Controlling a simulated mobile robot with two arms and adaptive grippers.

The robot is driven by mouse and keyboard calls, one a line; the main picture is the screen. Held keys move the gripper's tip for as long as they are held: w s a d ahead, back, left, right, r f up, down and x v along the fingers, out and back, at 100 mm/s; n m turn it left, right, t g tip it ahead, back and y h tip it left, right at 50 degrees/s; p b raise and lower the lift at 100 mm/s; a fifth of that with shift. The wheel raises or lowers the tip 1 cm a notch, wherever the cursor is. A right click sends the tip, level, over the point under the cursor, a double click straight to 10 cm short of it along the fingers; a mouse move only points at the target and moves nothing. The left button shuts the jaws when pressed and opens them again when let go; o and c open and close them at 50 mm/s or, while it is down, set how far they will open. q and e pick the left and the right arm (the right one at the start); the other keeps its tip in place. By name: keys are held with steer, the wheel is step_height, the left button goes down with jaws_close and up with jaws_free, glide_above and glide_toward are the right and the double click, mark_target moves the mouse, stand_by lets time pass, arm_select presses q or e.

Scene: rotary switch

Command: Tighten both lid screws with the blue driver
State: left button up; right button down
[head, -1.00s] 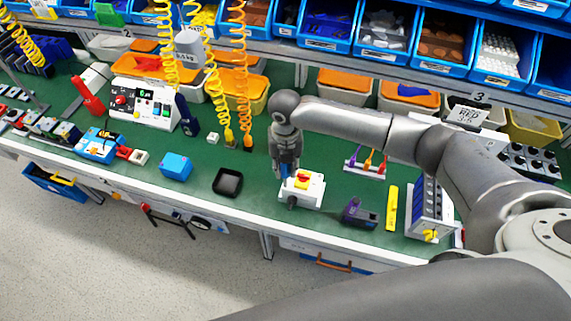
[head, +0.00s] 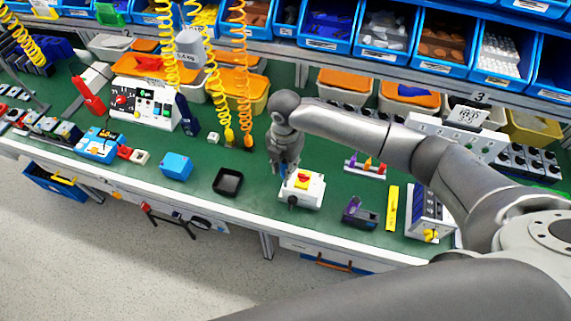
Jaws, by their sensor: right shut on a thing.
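The white switch box (head: 313,195) stands on the green bench near its front edge. A red and yellow rotary switch (head: 303,181) sits on its lid, and a dark round part is on its front. My right gripper (head: 285,168) points down just above the back left of the box. It is shut on the blue driver (head: 284,180), of which only a little shows below the fingers. I cannot tell whether the driver's tip touches a lid screw. The lid screws are too small to make out. My left gripper is out of view.
A driver rack (head: 364,170) with purple, orange and red handles stands to the right. A black tray (head: 228,182) and a blue box (head: 176,166) lie to the left. A purple and black tool (head: 359,213) and a yellow bar (head: 392,208) lie right of the switch box.

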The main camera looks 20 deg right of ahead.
steer(key=shift+m, duration=0.5)
steer(key=m, duration=0.4)
steer(key=shift+f+m, duration=0.1)
steer(key=shift+m, duration=0.2)
steer(key=m, duration=0.3)
steer(key=shift+w, duration=0.1)
steer(key=shift+m, duration=1)
steer(key=m, duration=0.6)
steer(key=shift+w, duration=0.2)
